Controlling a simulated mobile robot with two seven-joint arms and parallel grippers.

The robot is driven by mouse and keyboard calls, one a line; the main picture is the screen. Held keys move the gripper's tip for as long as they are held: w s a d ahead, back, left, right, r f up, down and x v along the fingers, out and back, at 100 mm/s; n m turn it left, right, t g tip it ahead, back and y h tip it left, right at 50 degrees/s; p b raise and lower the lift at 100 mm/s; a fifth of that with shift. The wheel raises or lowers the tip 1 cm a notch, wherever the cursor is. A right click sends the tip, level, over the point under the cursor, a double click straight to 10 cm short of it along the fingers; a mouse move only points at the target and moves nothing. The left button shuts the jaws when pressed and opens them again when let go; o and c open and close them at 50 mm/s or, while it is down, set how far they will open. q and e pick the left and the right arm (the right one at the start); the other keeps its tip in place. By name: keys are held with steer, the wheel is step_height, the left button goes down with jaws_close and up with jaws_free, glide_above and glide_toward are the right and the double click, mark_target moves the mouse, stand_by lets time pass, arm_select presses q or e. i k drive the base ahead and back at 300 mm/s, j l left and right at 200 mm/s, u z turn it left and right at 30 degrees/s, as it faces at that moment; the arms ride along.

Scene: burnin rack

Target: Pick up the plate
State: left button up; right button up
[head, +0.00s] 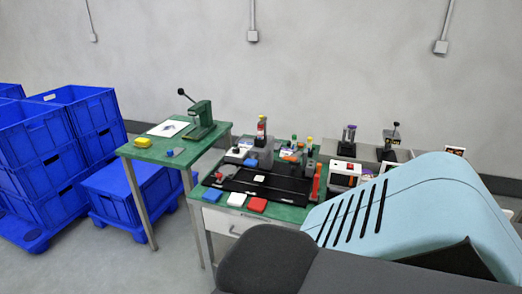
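I cannot tell for sure which thing is the plate. A small pale square piece (259,178) lies on the black fixture (280,187) on the green worktable. A flat white sheet (168,128) with a dark mark lies on the smaller green table at left. Neither of my grippers shows in the head view.
Blue crates (45,150) are stacked at left. Bottles and devices crowd the worktable's back. A large teal and dark grey shape blocks the lower right.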

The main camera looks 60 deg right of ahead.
mark_target(236, 199)
steer(key=z, duration=1.75)
